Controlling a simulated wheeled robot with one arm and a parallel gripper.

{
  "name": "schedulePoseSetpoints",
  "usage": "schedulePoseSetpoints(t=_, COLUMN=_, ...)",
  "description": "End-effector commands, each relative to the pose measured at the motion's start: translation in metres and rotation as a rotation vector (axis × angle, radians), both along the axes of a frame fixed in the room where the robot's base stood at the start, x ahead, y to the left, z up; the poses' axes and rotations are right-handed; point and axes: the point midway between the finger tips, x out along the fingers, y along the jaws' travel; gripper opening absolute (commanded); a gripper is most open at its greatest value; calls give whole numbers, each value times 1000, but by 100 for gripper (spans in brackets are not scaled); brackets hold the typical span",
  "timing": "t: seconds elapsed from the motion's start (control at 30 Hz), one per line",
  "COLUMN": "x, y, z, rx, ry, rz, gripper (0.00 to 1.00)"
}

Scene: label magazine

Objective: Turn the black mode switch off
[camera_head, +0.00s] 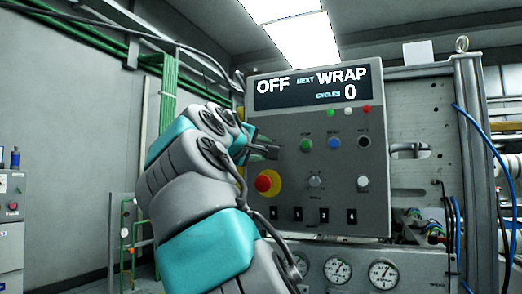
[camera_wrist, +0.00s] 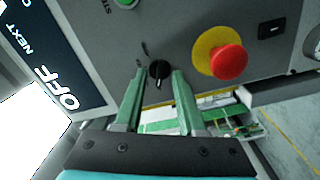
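The black mode switch (camera_wrist: 158,69) is a small round knob on the grey control panel (camera_wrist: 190,22). In the wrist view it lies between my gripper's fingertips (camera_wrist: 160,76), with a narrow gap showing on each side. My gripper is open, with its two green fingers reaching toward the panel; I cannot tell how far past the knob's face the tips reach. In the head view my gripper (camera_head: 268,150) is at the panel's left side and hides the switch. The display (camera_head: 312,87) reads OFF, NEXT WRAP, CYCLES 0.
A red emergency stop (camera_wrist: 229,62) on a yellow base sits close to my right finger in the wrist view. Green (camera_head: 306,145), blue (camera_head: 334,143) and black (camera_head: 364,142) controls are right of my gripper. A grey knob (camera_head: 315,181) and white button (camera_head: 362,182) sit lower.

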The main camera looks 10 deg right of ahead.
Motion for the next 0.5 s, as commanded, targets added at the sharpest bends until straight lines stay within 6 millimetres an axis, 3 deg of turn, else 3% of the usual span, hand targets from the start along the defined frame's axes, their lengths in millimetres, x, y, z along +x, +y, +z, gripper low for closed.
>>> schedulePoseSetpoints(t=0.3, x=-2, y=1, z=0, rx=0, ry=0, rz=0, gripper=40)
schedulePoseSetpoints(t=0.5, x=-16, y=11, z=0, rx=0, ry=-2, rz=0, gripper=40)
